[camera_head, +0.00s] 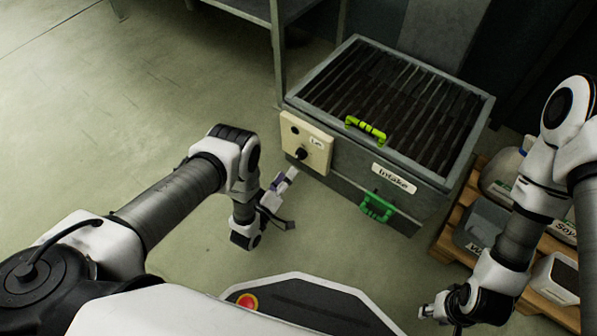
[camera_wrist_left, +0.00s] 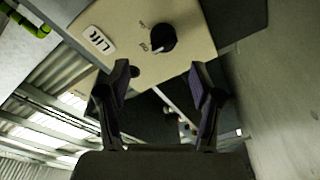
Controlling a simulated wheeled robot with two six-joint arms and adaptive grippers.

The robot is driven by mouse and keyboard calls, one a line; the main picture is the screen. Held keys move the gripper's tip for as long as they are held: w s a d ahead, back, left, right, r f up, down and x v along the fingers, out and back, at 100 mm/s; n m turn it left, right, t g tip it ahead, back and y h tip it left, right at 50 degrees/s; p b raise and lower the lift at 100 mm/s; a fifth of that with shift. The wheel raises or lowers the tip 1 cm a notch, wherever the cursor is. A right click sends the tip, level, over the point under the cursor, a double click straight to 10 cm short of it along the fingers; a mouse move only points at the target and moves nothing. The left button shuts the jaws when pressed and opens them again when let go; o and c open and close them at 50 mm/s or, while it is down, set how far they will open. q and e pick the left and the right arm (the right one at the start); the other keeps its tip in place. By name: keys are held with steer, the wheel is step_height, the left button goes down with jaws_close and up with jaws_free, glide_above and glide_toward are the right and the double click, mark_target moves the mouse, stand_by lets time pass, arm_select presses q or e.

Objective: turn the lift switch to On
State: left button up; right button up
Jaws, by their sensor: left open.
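The lift switch is a round black knob (camera_head: 301,153) on a cream panel (camera_head: 290,132) at the left face of the grey intake box. In the left wrist view the knob (camera_wrist_left: 162,38) sits just beyond my fingertips, beside a white "Lift" label (camera_wrist_left: 99,40). Small position markings lie next to the knob; I cannot clearly read them or the knob's setting. My left gripper (camera_head: 284,197) is open and empty, just in front of the panel and apart from the knob; its spread fingers show in the left wrist view (camera_wrist_left: 160,80). My right gripper (camera_head: 440,308) is at the lower right, away from the panel.
The intake box has a slatted grate (camera_head: 390,95), a yellow-green handle (camera_head: 366,130) on top and a green handle (camera_head: 377,207) on its front. A wooden pallet (camera_head: 449,237) with containers stands at the right. A metal table leg (camera_head: 278,55) rises behind the panel. The floor at left is clear.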

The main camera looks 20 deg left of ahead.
mark_target(298, 159)
arm_select(q)
steer(key=b+x, duration=0.1)
steer(key=x, duration=0.1)
steer(key=b+x, duration=0.1)
steer(key=x, duration=0.1)
steer(key=f+b+x, duration=0.1)
steer(key=x, duration=0.1)
steer(key=shift+w+d, duration=0.1)
steer(key=shift+w, duration=0.3)
steer(key=shift+w+r, duration=0.15)
steer(key=shift+w, duration=0.2)
steer(key=c, duration=1.1)
arm_select(e)
step_height(298, 159, down, 4)
steer(key=shift+w+r, duration=0.1)
